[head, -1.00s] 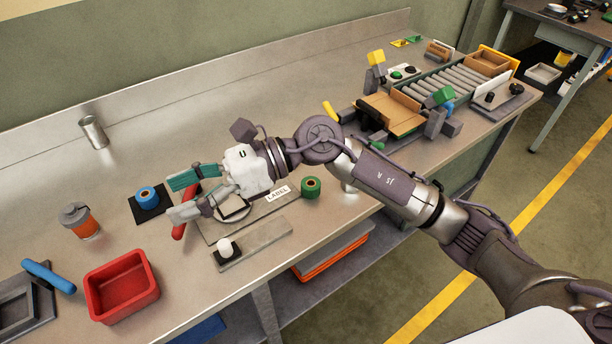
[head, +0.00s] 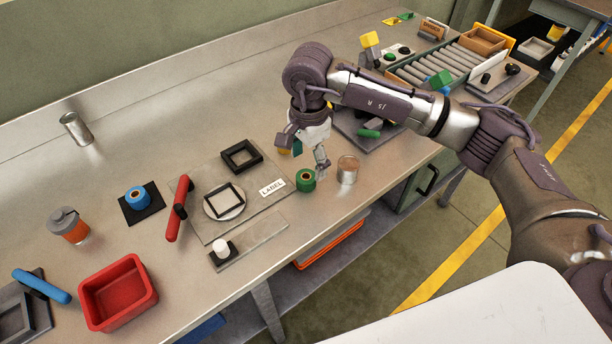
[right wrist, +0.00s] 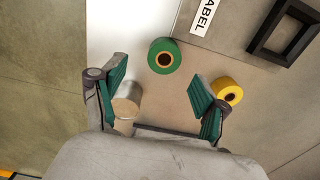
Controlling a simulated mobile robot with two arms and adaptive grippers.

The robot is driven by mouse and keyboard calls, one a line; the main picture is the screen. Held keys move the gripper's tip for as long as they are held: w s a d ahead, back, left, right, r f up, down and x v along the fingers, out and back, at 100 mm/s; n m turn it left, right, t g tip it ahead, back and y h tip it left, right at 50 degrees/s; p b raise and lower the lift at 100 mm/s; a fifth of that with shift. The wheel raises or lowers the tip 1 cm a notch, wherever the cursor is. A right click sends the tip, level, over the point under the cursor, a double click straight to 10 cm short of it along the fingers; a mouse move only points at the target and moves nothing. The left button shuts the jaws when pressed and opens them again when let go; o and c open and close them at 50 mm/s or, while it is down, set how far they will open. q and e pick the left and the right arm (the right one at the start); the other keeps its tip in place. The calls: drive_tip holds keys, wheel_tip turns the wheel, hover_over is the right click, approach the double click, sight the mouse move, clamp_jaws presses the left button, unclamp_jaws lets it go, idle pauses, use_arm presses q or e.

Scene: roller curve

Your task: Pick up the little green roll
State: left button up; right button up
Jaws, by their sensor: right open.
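The little green roll (head: 306,184) stands on the metal bench by the right corner of a flat plate, next to the "LABEL" card. It also shows in the right wrist view (right wrist: 165,45), just ahead of the fingers and roughly between their tips. My right gripper (head: 310,158) points down above and slightly behind the green roll in the head view. Its two green-padded fingers are spread (right wrist: 160,80) with nothing between them. My left gripper is not in view.
A metal can (head: 347,172) stands close to the right of the green roll. A yellow roll (right wrist: 229,90) is near the other finger. A black square frame (head: 241,155) and white "LABEL" card (head: 272,187) lie to the left. A blue roll (head: 138,199) is farther left.

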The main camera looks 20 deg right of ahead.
sight(306, 176)
drive_tip(key=f+p, duration=0.1)
drive_tip(key=f, duration=0.1)
drive_tip(key=f+p, duration=0.1)
drive_tip(key=f, duration=0.2)
drive_tip(key=shift+w+a+f, duration=0.2)
drive_tip(key=shift+f, duration=0.4)
drive_tip(key=c, duration=1.2)
